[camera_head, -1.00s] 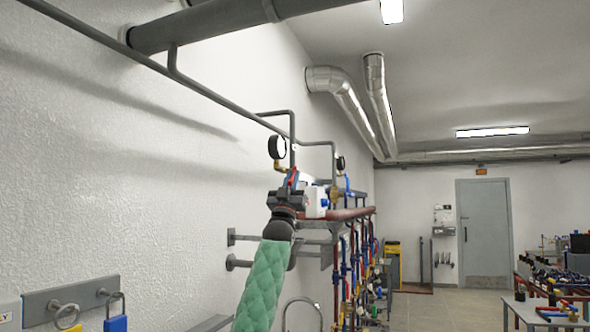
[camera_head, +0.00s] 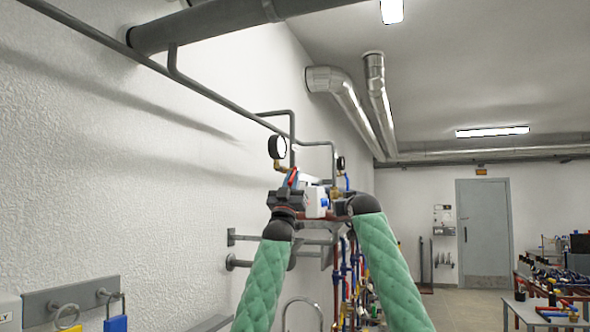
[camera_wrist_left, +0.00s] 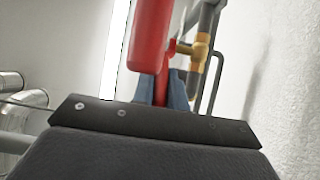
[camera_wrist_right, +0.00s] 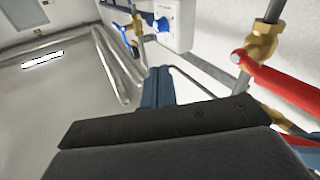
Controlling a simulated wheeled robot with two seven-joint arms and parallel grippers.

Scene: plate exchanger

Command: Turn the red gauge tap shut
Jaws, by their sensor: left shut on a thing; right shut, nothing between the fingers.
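The red gauge tap has a long red handle (camera_wrist_left: 150,38) and a brass body (camera_wrist_left: 197,52) on a grey pipe by the wall. My left gripper (camera_head: 290,186) is shut on the red handle, which shows between its blue fingers (camera_wrist_left: 164,90) in the left wrist view. The handle (camera_wrist_right: 285,86) and brass fitting (camera_wrist_right: 262,42) also show at the right of the right wrist view. My right gripper (camera_wrist_right: 157,86) is shut and empty, apart from the handle. In the head view its fingers are hard to make out.
A round gauge (camera_head: 277,147) hangs above the left gripper, with a second gauge (camera_head: 340,162) beyond. A white box (camera_head: 316,201) and a blue-handled tap (camera_wrist_right: 122,46) are close by. The textured wall (camera_head: 130,180) is on the left.

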